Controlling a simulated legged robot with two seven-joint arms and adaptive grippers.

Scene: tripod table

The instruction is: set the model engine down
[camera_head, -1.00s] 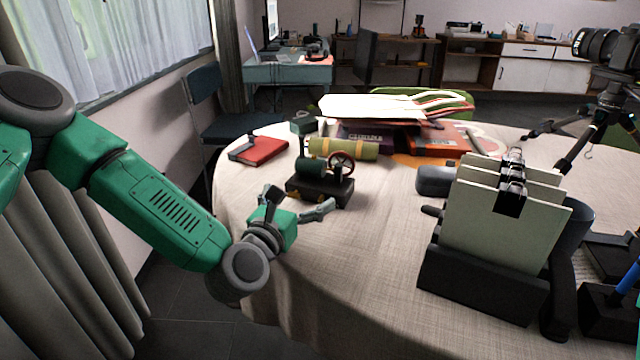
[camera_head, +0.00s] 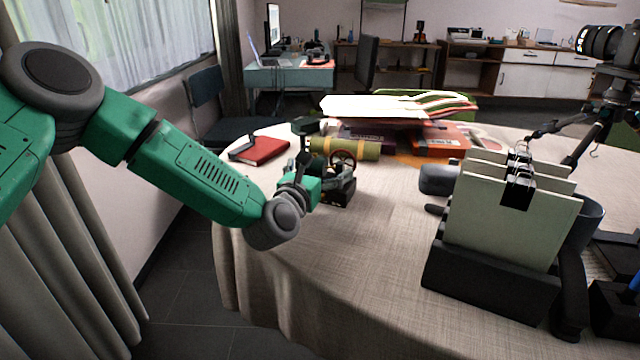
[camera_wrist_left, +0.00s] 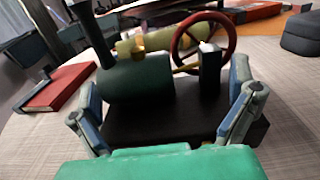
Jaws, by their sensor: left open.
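The model engine (camera_head: 343,188) stands on the cloth-covered table (camera_head: 300,262), with a dark base, a green boiler and a red flywheel. In the left wrist view the engine (camera_wrist_left: 140,80) fills the middle, between the two fingers. My left gripper (camera_head: 328,178) is open around the engine's near side; in the left wrist view its fingers (camera_wrist_left: 165,115) stand to the left and right of the base. I cannot tell whether they touch it. In the head view the gripper hides much of the engine. My right gripper is not in view.
A yellow-green roll (camera_head: 357,149) lies just behind the engine. A red book (camera_head: 262,151) lies to the left. Papers and books (camera_head: 375,106) are piled behind. A file holder with folders (camera_head: 505,220) stands to the right. The front middle of the table is clear.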

